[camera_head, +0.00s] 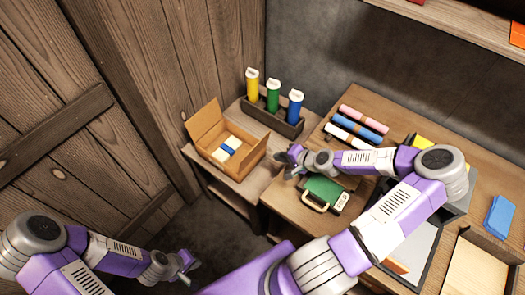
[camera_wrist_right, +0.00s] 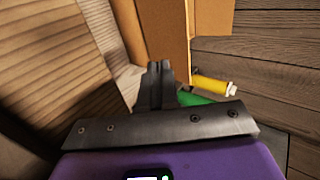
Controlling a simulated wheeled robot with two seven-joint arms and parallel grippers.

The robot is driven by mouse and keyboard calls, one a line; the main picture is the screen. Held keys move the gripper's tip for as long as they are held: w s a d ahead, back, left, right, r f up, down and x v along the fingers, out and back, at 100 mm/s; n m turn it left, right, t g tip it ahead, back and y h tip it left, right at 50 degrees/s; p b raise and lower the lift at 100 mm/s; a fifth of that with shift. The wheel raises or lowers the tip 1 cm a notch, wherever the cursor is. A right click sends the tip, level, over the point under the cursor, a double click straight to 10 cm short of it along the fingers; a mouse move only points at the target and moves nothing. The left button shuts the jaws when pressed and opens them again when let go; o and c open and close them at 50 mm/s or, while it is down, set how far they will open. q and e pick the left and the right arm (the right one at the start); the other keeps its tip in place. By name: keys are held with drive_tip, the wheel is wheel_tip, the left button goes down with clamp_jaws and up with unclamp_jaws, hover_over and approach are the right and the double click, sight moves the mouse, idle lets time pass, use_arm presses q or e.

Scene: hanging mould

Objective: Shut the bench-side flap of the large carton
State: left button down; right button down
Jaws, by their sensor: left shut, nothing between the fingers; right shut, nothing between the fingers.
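The large carton (camera_head: 203,122) stands open on a low wooden stand against the plank wall in the head view. A flap rises at its back left, and a pale block with a blue band shows inside. On its bench side a cardboard panel (camera_head: 254,158) slopes; I cannot tell wall from flap there. My right gripper (camera_head: 283,158) is shut and empty, just right of the carton, apart from it in the head view. In the right wrist view its closed fingers (camera_wrist_right: 160,78) show before the carton's cardboard (camera_wrist_right: 165,28); contact is unclear. My left gripper (camera_head: 187,264) is shut and empty, low over the floor.
A dark rack (camera_head: 283,125) with yellow, green and blue bottles stands behind the carton. The bench (camera_head: 290,210) at right holds a green case (camera_head: 323,190), colored rolls (camera_head: 357,128) and trays. Plank walls close in on the left.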

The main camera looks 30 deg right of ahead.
sight(256, 149)
drive_tip(key=shift+w+a+f+b, duration=0.3)
drive_tip(key=shift+w+a+f, duration=0.2)
drive_tip(key=shift+w, duration=0.8)
drive_tip(key=shift+w+a+f+b, duration=0.35)
drive_tip(key=shift+w+a, duration=0.2)
drive_tip(key=shift+w, duration=0.7)
drive_tip(key=shift+w+a+f+b, duration=0.3)
drive_tip(key=shift+w+a+f, duration=0.2)
drive_tip(key=shift+w, duration=0.8)
drive_tip(key=shift+r, duration=0.1)
